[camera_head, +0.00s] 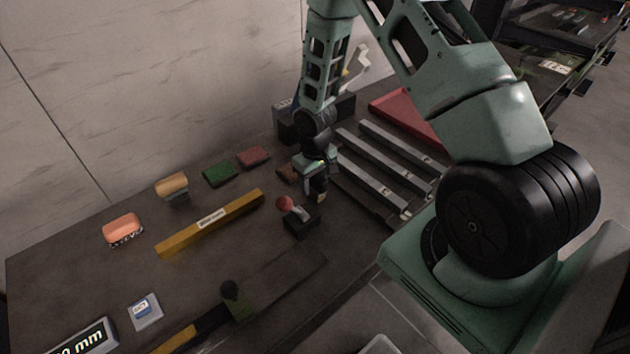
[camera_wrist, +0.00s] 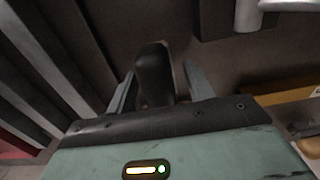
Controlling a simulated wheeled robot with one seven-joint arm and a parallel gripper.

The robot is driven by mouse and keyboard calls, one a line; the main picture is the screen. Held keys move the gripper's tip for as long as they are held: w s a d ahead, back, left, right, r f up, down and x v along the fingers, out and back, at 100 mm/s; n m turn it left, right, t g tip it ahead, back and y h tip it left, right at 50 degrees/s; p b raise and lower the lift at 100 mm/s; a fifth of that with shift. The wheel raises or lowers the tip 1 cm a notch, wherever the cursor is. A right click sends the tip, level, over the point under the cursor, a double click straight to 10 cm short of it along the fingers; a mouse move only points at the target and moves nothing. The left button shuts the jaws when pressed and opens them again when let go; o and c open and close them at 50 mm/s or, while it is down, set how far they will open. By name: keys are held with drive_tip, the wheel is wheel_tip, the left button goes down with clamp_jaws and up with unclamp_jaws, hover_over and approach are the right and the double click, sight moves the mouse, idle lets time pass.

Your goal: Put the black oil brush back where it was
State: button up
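My gripper (camera_head: 317,178) points down over the dark workbench, left of the grey metal bars. In the wrist view, its two fingers (camera_wrist: 158,92) stand on either side of a dark upright piece (camera_wrist: 154,70), which looks like the black oil brush. The left finger lies close to it, and a narrow gap seems to show at the right finger. Whether the fingers press on it cannot be told. In the head view, the brush is hard to separate from the dark gripper parts. A small black block (camera_head: 301,222) stands just below the gripper.
A yellow level bar (camera_head: 211,222) lies to the left. Metal bars (camera_head: 385,160) and a red tray (camera_head: 408,112) are at right.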

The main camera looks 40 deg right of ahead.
wheel_tip(320, 180, up, 12)
drive_tip(key=shift+a+r+b, duration=0.1)
drive_tip(key=shift+b, duration=0.95)
drive_tip(key=s+a+r+n, duration=0.25)
drive_tip(key=a+r, duration=0.25)
drive_tip(key=a, duration=0.5)
drive_tip(key=s+a+r+n, duration=0.1)
drive_tip(key=s+a+r, duration=0.2)
drive_tip(key=s, duration=0.4)
drive_tip(key=s+a+r+n, duration=0.2)
drive_tip(key=s+a+r, duration=0.1)
drive_tip(key=s+a, duration=0.3)
drive_tip(key=s+a+r+n, duration=0.2)
drive_tip(key=s+a, duration=0.3)
drive_tip(key=s, duration=0.3)
drive_tip(key=shift+s+a+r+y, duration=0.15)
drive_tip(key=shift+s+r+y, duration=0.15)
drive_tip(key=shift+s+r, duration=0.1)
